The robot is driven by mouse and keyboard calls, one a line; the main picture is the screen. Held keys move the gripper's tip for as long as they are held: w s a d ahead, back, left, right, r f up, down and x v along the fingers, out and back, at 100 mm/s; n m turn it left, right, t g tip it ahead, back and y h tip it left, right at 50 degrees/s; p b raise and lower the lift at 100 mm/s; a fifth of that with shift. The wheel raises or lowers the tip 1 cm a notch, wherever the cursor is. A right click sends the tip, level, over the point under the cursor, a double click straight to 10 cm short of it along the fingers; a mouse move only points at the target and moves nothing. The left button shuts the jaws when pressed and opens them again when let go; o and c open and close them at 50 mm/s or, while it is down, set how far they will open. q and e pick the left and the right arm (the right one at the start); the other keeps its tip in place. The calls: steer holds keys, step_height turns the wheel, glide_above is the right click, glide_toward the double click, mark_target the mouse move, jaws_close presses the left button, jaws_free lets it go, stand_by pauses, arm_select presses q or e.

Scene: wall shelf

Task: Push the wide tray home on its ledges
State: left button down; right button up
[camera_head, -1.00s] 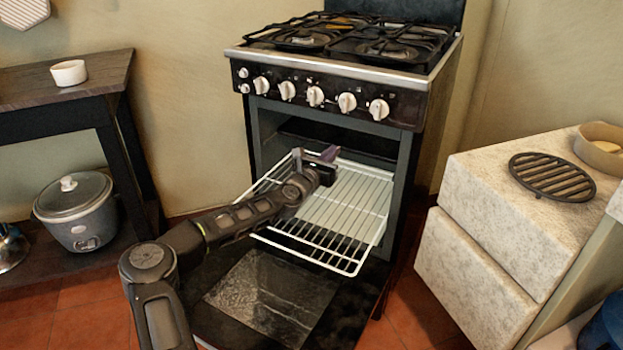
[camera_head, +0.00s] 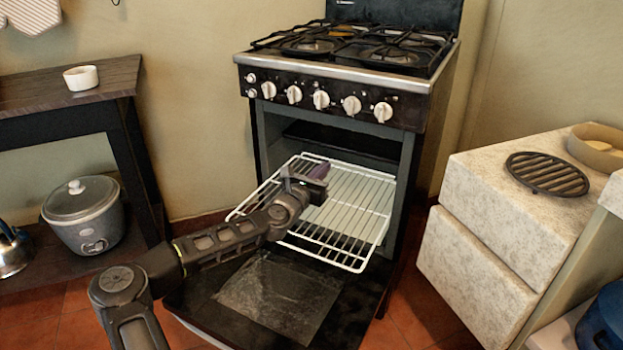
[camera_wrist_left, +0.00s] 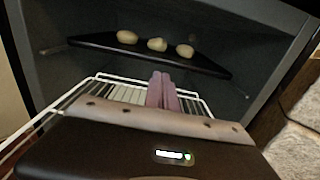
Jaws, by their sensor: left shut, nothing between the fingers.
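The wide tray, a white wire rack (camera_head: 352,208), sticks partly out of the oven opening over the lowered door; its rear part is inside the oven. In the left wrist view the rack (camera_wrist_left: 98,92) shows beneath and around my gripper. My left gripper (camera_head: 318,172) is above the rack, toward its left half, with its fingers pointing into the oven. In the left wrist view its purple fingers (camera_wrist_left: 163,90) are together with nothing between them. I cannot tell whether the fingertips touch the rack. The side ledges under the rack are hard to make out. My right gripper is not in view.
The oven door (camera_head: 290,295) hangs open below the rack. A dark shelf (camera_wrist_left: 150,52) with three pale round items sits deeper in the oven. A stone-faced drawer unit (camera_head: 490,230) stands at the right, and a dark table (camera_head: 60,95) with a rice cooker (camera_head: 82,215) below at the left.

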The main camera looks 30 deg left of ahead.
arm_select(q)
steer(key=s, duration=0.3)
steer(key=s+p, duration=0.1)
steer(key=s, duration=0.1)
steer(key=shift+d, duration=0.25)
steer(key=shift+s, duration=0.1)
